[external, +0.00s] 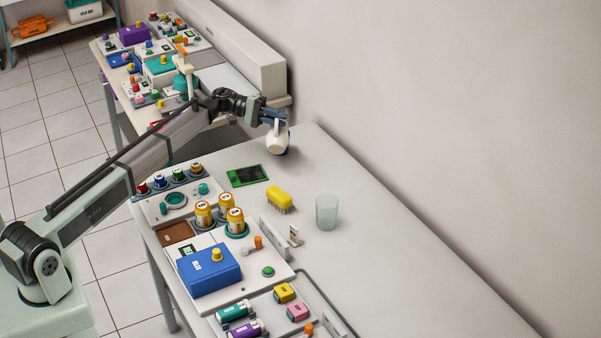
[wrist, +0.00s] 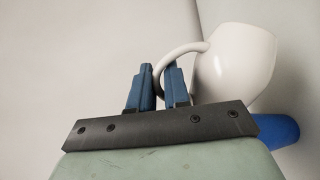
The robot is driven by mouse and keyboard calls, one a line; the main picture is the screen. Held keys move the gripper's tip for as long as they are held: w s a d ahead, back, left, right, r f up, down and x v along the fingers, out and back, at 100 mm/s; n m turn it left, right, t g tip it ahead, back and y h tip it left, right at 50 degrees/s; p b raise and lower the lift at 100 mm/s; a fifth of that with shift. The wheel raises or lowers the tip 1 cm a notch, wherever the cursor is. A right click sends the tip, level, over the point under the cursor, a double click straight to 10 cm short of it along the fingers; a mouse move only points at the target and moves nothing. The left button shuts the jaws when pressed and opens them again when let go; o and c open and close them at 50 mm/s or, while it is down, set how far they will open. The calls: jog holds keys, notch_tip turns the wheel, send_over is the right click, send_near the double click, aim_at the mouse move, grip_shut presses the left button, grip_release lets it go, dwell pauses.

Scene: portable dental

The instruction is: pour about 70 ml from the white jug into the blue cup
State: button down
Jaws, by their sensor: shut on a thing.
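My gripper (external: 272,118) is shut on the handle of the white jug (external: 277,140), above the far end of the long table. In the wrist view, the blue fingers (wrist: 160,85) are at the handle, and the jug's rounded white body (wrist: 235,65) is to their right. The jug looks tilted in the external view; its contents do not show. A blue cylindrical thing, likely the blue cup (wrist: 283,130), shows partly behind and below the jug in the wrist view. In the external view only a sliver of blue shows by the jug's lower edge.
A pale translucent cup (external: 327,212) stands alone on the table. A yellow brush (external: 279,198) and a green board (external: 247,176) lie near it. Trays with orange-capped jars and a blue box (external: 209,271) fill the table's left side. The right side by the wall is clear.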

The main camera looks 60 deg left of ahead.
aim_at(275, 140)
jog(key=shift+s+d+f+m+y, duration=0.6)
jog(key=shift+s+d+f+m, duration=0.25)
jog(key=shift+d+m, duration=0.3)
jog(key=shift+w+a+f+m, duration=0.1)
jog(key=shift+f+m, duration=0.1)
jog(key=shift+m, duration=0.05)
jog(key=shift+s+d+f+m+y, duration=0.3)
jog(key=shift+d+f+m, duration=0.15)
jog(key=shift+f+m, duration=0.2)
jog(key=shift+s+d+f+m+y, duration=0.3)
jog(key=shift+d+f+m, duration=0.1)
jog(key=shift+f+m, duration=0.25)
jog(key=shift+s+d+f+m+t+y, duration=0.2)
jog(key=shift+s+d+f+m+y, duration=0.15)
jog(key=shift+s+d+f+m, duration=0.35)
jog(key=shift+s+d+f+m+t+y, duration=0.2)
jog(key=shift+s+d+f+m+y, duration=0.25)
jog(key=shift+d, duration=0.35)
jog(key=shift+s+d+f+m+t+y+b, duration=0.2)
jog(key=shift+s+d+f+m+y, duration=0.2)
jog(key=shift+d+m, duration=0.3)
jog(key=shift+s+d+f+m+t+y+b, duration=0.1)
jog(key=shift+s+d+f+m+t+y, duration=0.15)
jog(key=shift+s+d+m, duration=0.4)
jog(key=shift+w, duration=0.15)
